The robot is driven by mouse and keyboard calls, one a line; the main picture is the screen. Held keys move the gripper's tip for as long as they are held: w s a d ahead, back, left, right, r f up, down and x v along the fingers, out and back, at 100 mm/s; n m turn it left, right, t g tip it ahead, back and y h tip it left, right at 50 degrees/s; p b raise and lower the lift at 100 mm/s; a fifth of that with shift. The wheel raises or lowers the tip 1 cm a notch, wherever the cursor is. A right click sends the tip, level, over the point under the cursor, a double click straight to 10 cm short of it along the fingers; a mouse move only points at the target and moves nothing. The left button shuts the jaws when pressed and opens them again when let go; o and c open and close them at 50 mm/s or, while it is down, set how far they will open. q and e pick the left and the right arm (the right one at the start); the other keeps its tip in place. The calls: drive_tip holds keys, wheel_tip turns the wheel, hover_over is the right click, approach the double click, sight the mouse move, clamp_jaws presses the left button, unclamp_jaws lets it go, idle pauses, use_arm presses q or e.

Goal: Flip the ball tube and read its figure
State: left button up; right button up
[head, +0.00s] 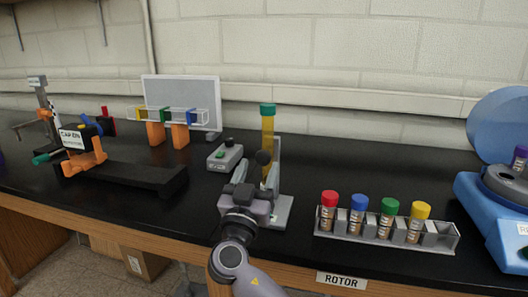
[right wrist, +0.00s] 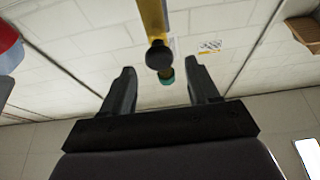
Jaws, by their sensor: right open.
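The ball tube (head: 268,135) is a yellow tube with a teal cap on top. It stands upright in a grey stand (head: 282,210) near the middle of the bench. A dark round knob (head: 262,157) is on its near side. In the right wrist view the tube (right wrist: 152,16), the knob (right wrist: 159,55) and the teal cap lie between the finger directions. My right gripper (head: 256,174) is open, in front of the stand, and hides part of it. In the wrist view its fingers (right wrist: 161,70) are apart with nothing clamped. My left gripper is out of view.
A rack (head: 447,244) with several colour-capped vials stands right of the stand. A blue centrifuge (head: 482,212) is at far right. A black-based fixture (head: 135,178) lies further left.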

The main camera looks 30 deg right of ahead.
sight(263, 159)
drive_tip(key=p+x, duration=0.1)
drive_tip(key=x, duration=0.3)
drive_tip(key=shift+r, duration=0.1)
drive_tip(key=shift+w+d, duration=0.2)
drive_tip(key=shift+d, duration=0.1)
clamp_jaws()
